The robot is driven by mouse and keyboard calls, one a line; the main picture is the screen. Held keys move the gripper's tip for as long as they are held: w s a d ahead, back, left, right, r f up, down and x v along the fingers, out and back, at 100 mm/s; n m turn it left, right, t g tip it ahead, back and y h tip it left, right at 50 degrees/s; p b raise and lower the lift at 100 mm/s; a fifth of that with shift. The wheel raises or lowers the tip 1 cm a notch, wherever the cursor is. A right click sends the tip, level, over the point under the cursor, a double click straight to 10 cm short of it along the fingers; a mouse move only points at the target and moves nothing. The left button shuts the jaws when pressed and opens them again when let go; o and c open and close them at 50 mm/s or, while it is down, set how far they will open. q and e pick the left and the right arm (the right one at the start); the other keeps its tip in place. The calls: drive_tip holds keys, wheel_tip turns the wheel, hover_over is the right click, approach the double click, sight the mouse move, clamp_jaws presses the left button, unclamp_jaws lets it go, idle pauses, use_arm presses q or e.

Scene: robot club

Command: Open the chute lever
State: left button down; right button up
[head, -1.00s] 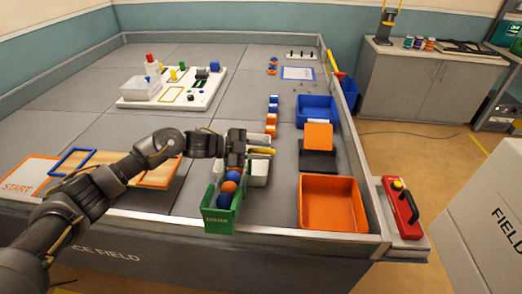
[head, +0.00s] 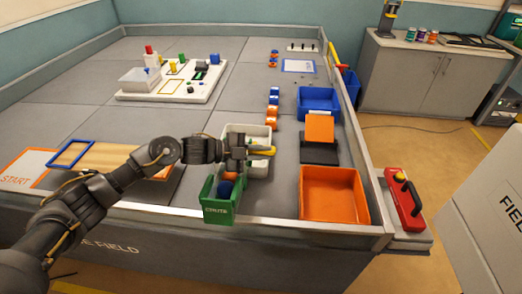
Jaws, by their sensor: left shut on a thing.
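The green chute (head: 217,211) stands near the front edge of the table, with its label facing me. A blue ball (head: 225,188) and part of an orange ball (head: 230,176) show in its channel. The yellow lever (head: 262,150) sticks out to the right at the chute's back end. My left gripper (head: 241,151) is at the lever and shut on it; its fingers hide the lever's left part. My right gripper is not in view.
To the right are an orange tray (head: 331,193), a black and orange stand (head: 319,153) and a blue bin (head: 319,100). A board with blocks (head: 205,90) is at the back left. The table's left middle is clear.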

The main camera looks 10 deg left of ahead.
use_arm(q)
drive_tip(key=c, duration=1.4)
unclamp_jaws()
drive_tip(key=shift+f, duration=0.1)
drive_tip(key=shift+a, duration=0.15)
